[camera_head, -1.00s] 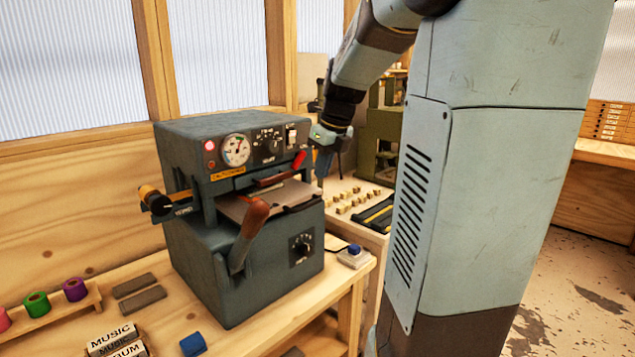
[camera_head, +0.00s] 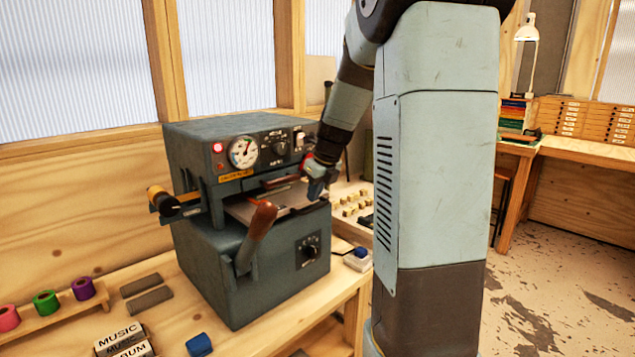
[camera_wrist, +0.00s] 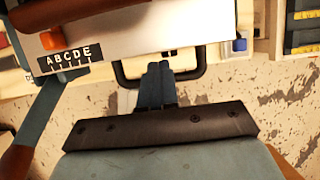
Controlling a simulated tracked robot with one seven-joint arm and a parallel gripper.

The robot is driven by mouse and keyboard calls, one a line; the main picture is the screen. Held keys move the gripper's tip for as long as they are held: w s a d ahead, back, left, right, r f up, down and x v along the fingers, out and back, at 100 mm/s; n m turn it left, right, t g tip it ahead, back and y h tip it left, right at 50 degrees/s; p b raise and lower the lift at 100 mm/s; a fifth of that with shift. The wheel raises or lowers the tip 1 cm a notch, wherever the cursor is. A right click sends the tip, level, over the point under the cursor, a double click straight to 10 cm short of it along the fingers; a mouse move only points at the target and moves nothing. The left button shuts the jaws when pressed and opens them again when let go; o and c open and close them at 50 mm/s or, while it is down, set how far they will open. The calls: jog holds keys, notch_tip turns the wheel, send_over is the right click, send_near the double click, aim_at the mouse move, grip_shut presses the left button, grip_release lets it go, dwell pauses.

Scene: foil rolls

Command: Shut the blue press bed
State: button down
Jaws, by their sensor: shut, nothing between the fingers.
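The dark blue-grey press (camera_head: 275,280) stands on the wooden bench. Its flat pale bed (camera_head: 292,203) sticks out at the front between the upper and lower housing. In the wrist view the bed (camera_wrist: 170,28) fills the top, with an "ABCDE" strip on it. A black loop handle (camera_wrist: 202,62) projects from its front edge. My gripper (camera_head: 317,187) is at the bed's front right end. In the wrist view my gripper (camera_wrist: 158,68) is shut and empty, its fingertips overlapping the loop handle's area. I cannot tell whether they touch it.
A brown-handled lever (camera_head: 260,222) rises at the press's front left. A blue button box (camera_head: 358,259) sits beside the press. A side table with small blocks (camera_head: 352,207) is behind my arm.

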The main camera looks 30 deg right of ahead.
aim_at(304, 199)
jog(key=shift+w+a+f, duration=0.1)
jog(key=shift+w+f, duration=0.15)
jog(key=shift+f, duration=0.4)
jog(key=shift+w+a, duration=0.25)
jog(key=shift+w, duration=0.45)
jog(key=shift+w+a, duration=0.25)
jog(key=shift+w, duration=0.45)
